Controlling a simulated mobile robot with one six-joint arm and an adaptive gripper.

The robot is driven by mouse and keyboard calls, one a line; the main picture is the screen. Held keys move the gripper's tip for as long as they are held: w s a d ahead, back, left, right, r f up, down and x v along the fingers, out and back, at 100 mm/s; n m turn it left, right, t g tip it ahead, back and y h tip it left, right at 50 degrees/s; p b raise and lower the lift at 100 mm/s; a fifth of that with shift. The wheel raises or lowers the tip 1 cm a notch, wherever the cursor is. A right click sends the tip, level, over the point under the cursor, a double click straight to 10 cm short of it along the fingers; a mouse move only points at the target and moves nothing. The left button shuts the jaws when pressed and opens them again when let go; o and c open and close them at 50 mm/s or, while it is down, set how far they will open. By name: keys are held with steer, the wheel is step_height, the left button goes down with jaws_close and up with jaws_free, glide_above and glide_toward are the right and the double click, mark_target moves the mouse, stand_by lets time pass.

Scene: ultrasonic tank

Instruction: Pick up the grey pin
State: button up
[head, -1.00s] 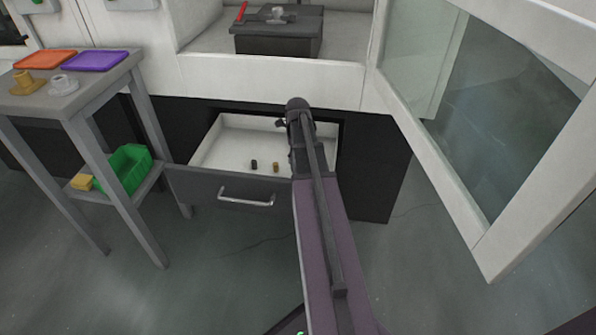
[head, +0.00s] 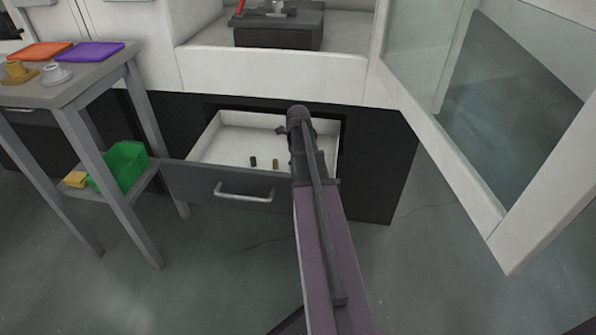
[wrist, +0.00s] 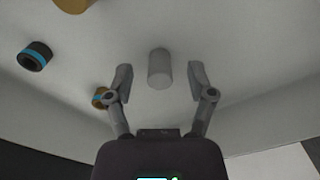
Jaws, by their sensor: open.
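The grey pin (wrist: 160,70) is a small plain cylinder in the wrist view, on the white floor of the open drawer. My gripper (wrist: 160,78) is open, with one finger on each side of the pin in that view. I cannot tell how high the fingers are above it, and no contact shows. In the head view my arm's end covers the right part of the drawer (head: 225,150), and the grey pin is hidden there. The gripper fingers show poorly in that view.
A black pin with a blue band (wrist: 35,56) lies left of my gripper. A brass-coloured pin with a blue band (wrist: 101,97) is close to the left finger. Another brass-coloured piece (wrist: 73,4) is at the top edge. The drawer walls surround the gripper. An open glass door (head: 470,110) stands to the right.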

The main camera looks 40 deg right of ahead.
steer(key=shift+f, duration=0.1)
stand_by(0.6)
jaws_close()
